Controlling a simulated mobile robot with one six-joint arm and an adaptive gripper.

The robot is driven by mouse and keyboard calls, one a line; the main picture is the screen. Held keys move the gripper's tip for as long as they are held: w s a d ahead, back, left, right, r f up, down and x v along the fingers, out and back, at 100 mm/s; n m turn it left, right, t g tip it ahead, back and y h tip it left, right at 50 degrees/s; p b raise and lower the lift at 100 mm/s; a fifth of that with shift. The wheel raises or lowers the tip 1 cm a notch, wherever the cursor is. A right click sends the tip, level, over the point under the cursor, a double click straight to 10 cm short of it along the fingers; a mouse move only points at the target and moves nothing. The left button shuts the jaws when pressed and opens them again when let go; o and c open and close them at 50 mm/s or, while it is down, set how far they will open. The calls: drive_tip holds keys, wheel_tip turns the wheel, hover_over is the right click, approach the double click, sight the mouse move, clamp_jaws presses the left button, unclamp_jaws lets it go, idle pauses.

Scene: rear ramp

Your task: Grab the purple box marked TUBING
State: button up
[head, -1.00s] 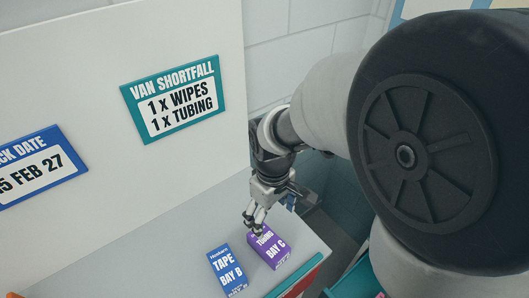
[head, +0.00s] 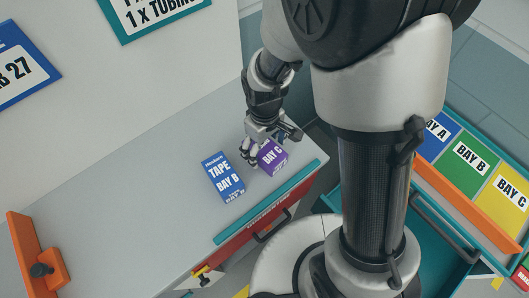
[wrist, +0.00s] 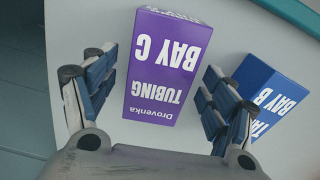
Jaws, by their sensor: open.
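The purple box (head: 272,158) lies on the grey worktop near its right end, partly hidden by my gripper in the head view. In the wrist view the purple box (wrist: 165,68) reads "Drovenka TUBING BAY C", upside down. My gripper (head: 252,154) is at the box in the head view. In the wrist view my gripper (wrist: 155,105) is open, with one blue-padded finger on each side of the box's lower part. Gaps show between the fingers and the box.
A blue TAPE BAY B box (head: 223,177) stands just left of the purple box and sits close to my right finger in the wrist view (wrist: 270,92). An orange bracket (head: 37,262) is at the worktop's far left. Coloured bay panels (head: 468,160) are at right.

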drive_tip(key=shift+f, duration=0.35)
drive_tip(key=shift+r, duration=0.1)
drive_tip(key=shift+c, duration=0.6)
drive_tip(key=c, duration=1.2)
drive_tip(key=shift+o, duration=0.2)
